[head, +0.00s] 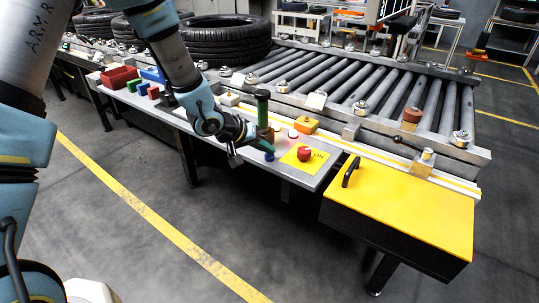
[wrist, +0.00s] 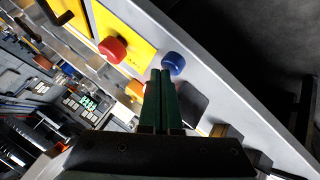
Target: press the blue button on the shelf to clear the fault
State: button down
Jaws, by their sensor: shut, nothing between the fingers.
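The blue button (wrist: 173,63) is a round cap on the grey shelf, beside a yellow plate with a red button (wrist: 113,48). In the head view the blue button (head: 269,157) shows small at the shelf's front edge, left of the red button (head: 304,153). My gripper (wrist: 161,73) is shut and empty, its green fingers side by side. Its tips appear just short of the blue button in the wrist view, and I cannot tell the height gap. In the head view my gripper (head: 265,147) is just above and beside the blue button.
A green upright post (head: 262,108) stands close to my gripper. An orange box (head: 306,126) lies behind the red button. A yellow-topped box (head: 400,208) with a black handle is at right. Small coloured bins (head: 120,78) and tyres (head: 213,40) are at left, with a roller conveyor (head: 350,85) behind.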

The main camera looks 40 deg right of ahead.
aim_at(266, 157)
jog(key=shift+f, duration=0.3)
jog(key=shift+r, duration=0.1)
dwell(0.3)
jog(key=shift+r+p, duration=0.8)
jog(key=shift+p, duration=0.1)
notch_tip(266, 157, up, 5)
jog(key=p, duration=0.5)
jog(key=shift+r, duration=0.1)
dwell(0.4)
